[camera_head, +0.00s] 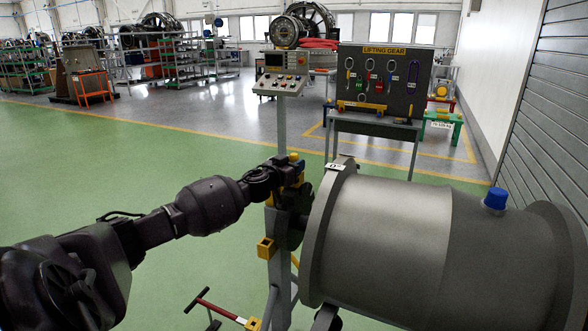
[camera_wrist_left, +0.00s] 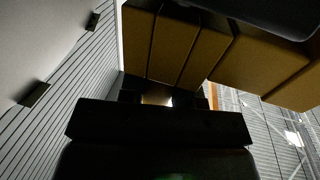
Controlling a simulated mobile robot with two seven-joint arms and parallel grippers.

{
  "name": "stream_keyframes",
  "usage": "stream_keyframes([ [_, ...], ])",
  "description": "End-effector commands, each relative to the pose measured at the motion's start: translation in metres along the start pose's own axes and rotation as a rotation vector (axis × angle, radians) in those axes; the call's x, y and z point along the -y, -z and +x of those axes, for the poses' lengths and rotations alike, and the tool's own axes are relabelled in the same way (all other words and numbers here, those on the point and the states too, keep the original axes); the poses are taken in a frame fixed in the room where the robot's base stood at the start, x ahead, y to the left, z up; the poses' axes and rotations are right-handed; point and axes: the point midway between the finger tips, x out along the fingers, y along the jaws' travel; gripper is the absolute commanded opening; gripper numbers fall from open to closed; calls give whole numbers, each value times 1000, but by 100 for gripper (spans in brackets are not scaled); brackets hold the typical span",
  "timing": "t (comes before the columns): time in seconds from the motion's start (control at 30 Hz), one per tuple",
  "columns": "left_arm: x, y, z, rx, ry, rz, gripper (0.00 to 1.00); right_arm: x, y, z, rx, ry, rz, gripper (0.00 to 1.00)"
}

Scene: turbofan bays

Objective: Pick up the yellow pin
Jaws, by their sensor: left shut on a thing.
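My left gripper (camera_head: 289,171) reaches in from the left and is shut at the top of a grey stand post, beside the near flange of the large grey cylinder (camera_head: 390,240). A small yellow piece, which looks like the yellow pin (camera_head: 293,156), shows at the jaws; most of it is hidden by the dark gripper. In the left wrist view the dark gripper (camera_wrist_left: 160,98) fills the bottom, with a small lit tan patch between its fingers. Large yellow-brown block faces (camera_wrist_left: 185,45) hang close above it. My right gripper is not in view.
A yellow block (camera_head: 266,248) sits lower on the stand post. A red-handled bar (camera_head: 215,308) is near the floor. A blue cap (camera_head: 496,198) tops the cylinder. A control console (camera_head: 280,84) and lifting gear board (camera_head: 383,80) stand behind. Green floor at left is clear.

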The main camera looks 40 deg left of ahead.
Motion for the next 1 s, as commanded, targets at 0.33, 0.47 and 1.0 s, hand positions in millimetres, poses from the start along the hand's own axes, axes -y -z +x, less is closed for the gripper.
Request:
stream_keyframes([
  [0.33,0,15,0,-4,0,1,4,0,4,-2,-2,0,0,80],
  [0.47,0,39,0,-5,-1,4,4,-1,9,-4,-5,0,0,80],
  [1.0,0,168,0,-4,0,3,4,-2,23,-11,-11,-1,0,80],
])
